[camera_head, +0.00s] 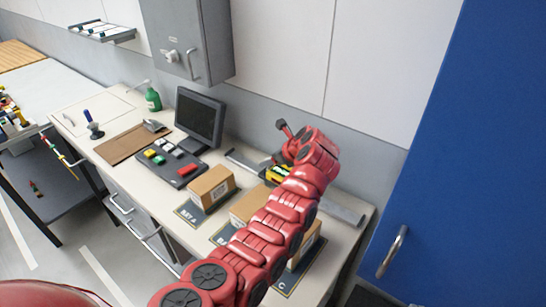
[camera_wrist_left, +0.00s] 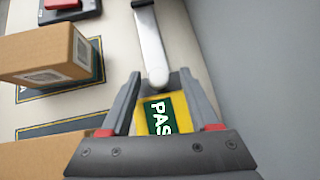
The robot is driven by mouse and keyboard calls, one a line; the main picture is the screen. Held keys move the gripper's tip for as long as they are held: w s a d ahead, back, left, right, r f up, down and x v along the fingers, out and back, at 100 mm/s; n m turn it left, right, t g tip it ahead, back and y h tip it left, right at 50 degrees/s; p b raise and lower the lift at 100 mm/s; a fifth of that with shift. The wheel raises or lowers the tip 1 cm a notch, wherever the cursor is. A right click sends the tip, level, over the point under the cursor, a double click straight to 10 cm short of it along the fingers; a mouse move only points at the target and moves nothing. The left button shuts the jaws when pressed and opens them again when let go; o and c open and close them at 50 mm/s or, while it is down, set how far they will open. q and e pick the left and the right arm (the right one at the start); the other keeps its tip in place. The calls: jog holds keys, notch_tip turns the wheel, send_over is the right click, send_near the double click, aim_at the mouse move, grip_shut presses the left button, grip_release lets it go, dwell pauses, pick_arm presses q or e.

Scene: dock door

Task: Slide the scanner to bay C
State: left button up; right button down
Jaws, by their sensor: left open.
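The scanner (camera_head: 277,174) is a yellow block at the rail (camera_head: 345,210) along the back of the bench. In the left wrist view the scanner (camera_wrist_left: 162,112) shows a green label reading "PAS", the rest cut off by my gripper. My left gripper (camera_wrist_left: 160,76) is open, with one finger on each side of the scanner; I cannot tell if they touch it. The rail (camera_wrist_left: 150,45) runs on beyond it. Bay A's mat (camera_head: 188,214) lies in front of the rail. Bay C's mat (camera_head: 285,281) is at the right, partly hidden by my arm.
Cardboard boxes stand on the bays: one on bay A (camera_head: 212,187), one in the middle (camera_head: 247,204) and one at the right (camera_head: 308,246), the last two partly behind my arm. A monitor (camera_head: 200,117) and button panel (camera_head: 172,162) are left. A blue cabinet (camera_head: 455,150) bounds the right.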

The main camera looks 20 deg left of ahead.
pick_arm(q)
jog(key=shift+a+f, duration=0.1)
jog(key=shift+f, duration=0.05)
jog(key=shift+s, duration=0.1)
grip_shut()
dwell(1.4)
